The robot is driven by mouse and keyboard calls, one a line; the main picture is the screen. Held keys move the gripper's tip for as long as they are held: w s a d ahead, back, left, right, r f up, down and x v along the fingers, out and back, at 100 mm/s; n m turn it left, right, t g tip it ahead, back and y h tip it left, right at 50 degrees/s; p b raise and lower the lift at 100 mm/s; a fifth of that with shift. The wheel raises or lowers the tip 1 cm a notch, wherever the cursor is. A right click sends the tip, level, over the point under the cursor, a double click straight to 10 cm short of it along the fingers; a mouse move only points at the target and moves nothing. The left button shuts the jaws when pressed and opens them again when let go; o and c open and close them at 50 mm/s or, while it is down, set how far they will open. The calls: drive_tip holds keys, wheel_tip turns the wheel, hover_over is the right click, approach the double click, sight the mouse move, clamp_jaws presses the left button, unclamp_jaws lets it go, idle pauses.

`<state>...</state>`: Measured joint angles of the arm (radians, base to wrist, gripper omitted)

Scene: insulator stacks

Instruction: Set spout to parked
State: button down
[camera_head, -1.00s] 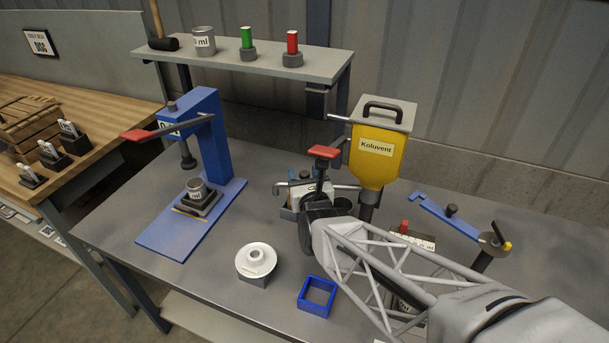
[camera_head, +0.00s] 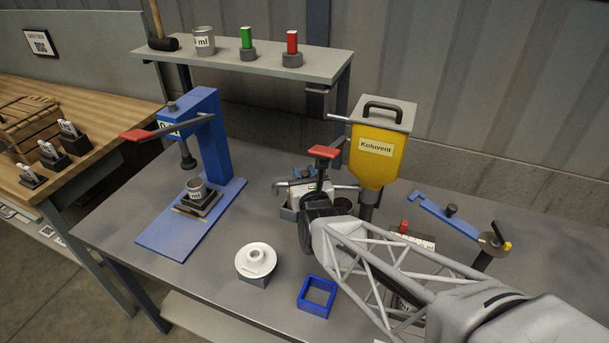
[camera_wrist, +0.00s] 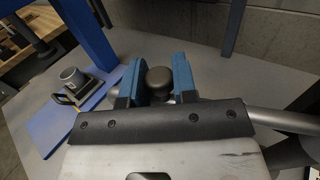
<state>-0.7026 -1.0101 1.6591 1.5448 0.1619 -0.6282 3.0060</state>
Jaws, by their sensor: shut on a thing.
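The yellow Koluvent dispenser (camera_head: 375,155) stands at the right of the bench. A grey metal tube (camera_head: 346,187), which seems to be the spout, runs left from below it, past my gripper, to a bent end (camera_head: 280,186). It also shows at the right of the wrist view (camera_wrist: 285,120). My gripper (camera_head: 302,174) is beside the dispenser, partly hidden by its own body and arm. In the wrist view its blue jaws (camera_wrist: 160,80) are around a dark round knob (camera_wrist: 159,79). How the knob joins the tube is hidden.
A red-handled lever (camera_head: 324,152) stands close above my gripper. The blue press (camera_head: 205,150) is to the left. A white flanged part (camera_head: 256,261) and a blue square frame (camera_head: 317,297) are in front. A blue pivoting arm (camera_head: 452,214) is at right. A shelf (camera_head: 260,66) is behind.

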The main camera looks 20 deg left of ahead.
drive_tip(key=shift+a, duration=0.1)
drive_tip(key=shift+w+a+r+m+t+h, duration=0.15)
drive_tip(key=shift+w+m+t+h, duration=0.2)
drive_tip(key=shift+w+h, duration=0.25)
drive_tip(key=shift+w+a+f+m+t+h, duration=0.1)
drive_tip(key=shift+w+m+t+h, duration=0.15)
drive_tip(key=shift+w+m+h, duration=0.35)
drive_tip(key=shift+w+m+t+h, duration=0.55)
drive_tip(key=shift+w+h, duration=0.35)
drive_tip(key=shift+w, duration=0.15)
drive_tip(key=c, duration=0.9)
unclamp_jaws()
drive_tip(key=v, duration=0.7)
drive_tip(key=shift+s, duration=0.35)
drive_tip(key=shift+d, duration=0.1)
